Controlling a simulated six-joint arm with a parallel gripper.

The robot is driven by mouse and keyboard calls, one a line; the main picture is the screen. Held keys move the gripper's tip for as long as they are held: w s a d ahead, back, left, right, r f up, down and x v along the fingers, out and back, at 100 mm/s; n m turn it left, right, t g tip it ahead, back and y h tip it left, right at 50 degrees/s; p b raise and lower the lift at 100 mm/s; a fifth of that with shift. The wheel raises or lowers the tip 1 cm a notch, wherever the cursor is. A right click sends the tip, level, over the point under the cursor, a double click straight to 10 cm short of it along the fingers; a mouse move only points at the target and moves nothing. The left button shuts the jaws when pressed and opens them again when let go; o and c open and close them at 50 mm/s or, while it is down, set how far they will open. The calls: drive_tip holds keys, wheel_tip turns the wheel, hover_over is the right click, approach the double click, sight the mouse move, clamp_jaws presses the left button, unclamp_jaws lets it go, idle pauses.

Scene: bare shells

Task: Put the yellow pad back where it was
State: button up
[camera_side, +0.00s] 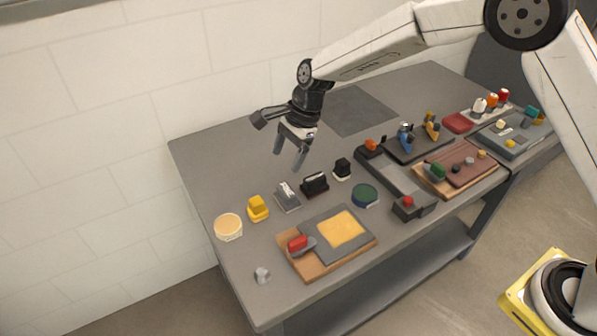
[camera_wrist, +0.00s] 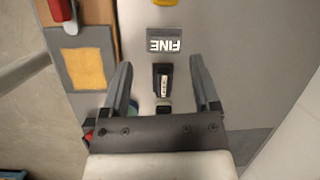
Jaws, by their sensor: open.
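The yellow pad (camera_side: 341,229) is a flat square lying on a dark grey sheet (camera_side: 318,248) on a wooden board near the table's front edge. In the wrist view the pad (camera_wrist: 81,69) lies left of my jaws. My gripper (camera_side: 289,158) is open and empty, raised above the back part of the table, behind the pad and to its left. In the wrist view my open fingers (camera_wrist: 160,66) frame a black block with a white label (camera_wrist: 163,82), with nothing held between them.
A red-handled tool (camera_side: 300,245) sits at the board's left end. A grey block marked FINE (camera_side: 287,197), a yellow block (camera_side: 257,208) and a green round tin (camera_side: 364,195) stand nearby. A flat dark square (camera_side: 357,110) lies bare at the back. Crowded trays fill the right side.

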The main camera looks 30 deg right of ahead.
drive_tip(key=s+d+r+n+t+h, duration=0.1)
drive_tip(key=s+d+n+h, duration=0.3)
drive_tip(key=s+d+n, duration=1.2)
drive_tip(key=s+d+t, duration=0.1)
drive_tip(key=s+d, duration=0.2)
drive_tip(key=s, duration=0.4)
drive_tip(key=shift+s+d+r, duration=0.25)
drive_tip(key=shift+d, duration=0.1)
